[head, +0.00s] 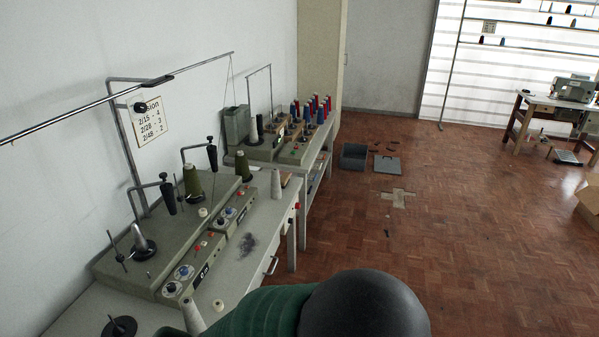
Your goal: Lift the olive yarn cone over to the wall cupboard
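The olive yarn cone (193,182) stands upright on the grey-green winding machine (150,262) on the left-hand bench, close to the wall. Its base and the dark crank-like fitting beside it are close together; I cannot tell whether they touch. A tall cream cabinet (318,50) stands against the wall at the back, beyond the benches; it may be the wall cupboard, and only its lower part shows. Neither of my grippers is in view.
Other cones stand around: a white one (276,184) on the bench, and several red and blue ones (318,108) farther back. Thin metal rods and stands rise near the olive cone.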

